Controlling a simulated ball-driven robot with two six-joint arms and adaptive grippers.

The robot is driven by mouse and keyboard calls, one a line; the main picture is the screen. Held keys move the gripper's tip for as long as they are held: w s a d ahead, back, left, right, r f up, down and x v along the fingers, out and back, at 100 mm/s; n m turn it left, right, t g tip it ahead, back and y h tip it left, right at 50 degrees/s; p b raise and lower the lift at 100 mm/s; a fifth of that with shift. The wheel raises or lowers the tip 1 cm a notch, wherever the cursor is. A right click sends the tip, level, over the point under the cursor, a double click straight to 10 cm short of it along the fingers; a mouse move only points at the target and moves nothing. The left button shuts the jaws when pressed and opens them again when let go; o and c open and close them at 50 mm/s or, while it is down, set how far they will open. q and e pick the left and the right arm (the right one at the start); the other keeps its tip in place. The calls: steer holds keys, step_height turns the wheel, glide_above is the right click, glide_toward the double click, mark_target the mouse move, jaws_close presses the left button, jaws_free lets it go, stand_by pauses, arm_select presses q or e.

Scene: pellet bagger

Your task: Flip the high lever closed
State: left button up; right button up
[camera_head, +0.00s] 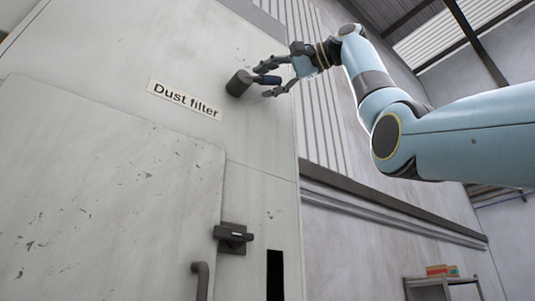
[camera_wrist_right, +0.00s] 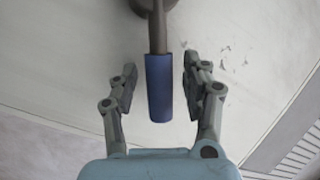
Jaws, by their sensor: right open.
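The high lever has a dark round hub (camera_head: 238,83) on the upper part of the pale cabinet, to the right of the "Dust filter" label (camera_head: 185,99). Its blue handle (camera_head: 267,79) sticks out to the right in the head view. In the right wrist view the blue handle (camera_wrist_right: 159,88) hangs between the two fingers, with a gap on each side. My right gripper (camera_head: 268,84) is open around the handle, and its fingers do not appear to touch it. My left gripper is not in view.
The cabinet door (camera_head: 110,190) has a dark latch (camera_head: 233,237) and a curved handle (camera_head: 201,280) below the lever. A dark slot (camera_head: 275,275) is beside them. A shelf (camera_head: 440,284) with orange boxes stands far off at the lower right. The wall around the lever is clear.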

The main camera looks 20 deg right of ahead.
steer(key=shift+w, duration=0.15)
steer(key=shift+c, duration=0.6)
jaws_close()
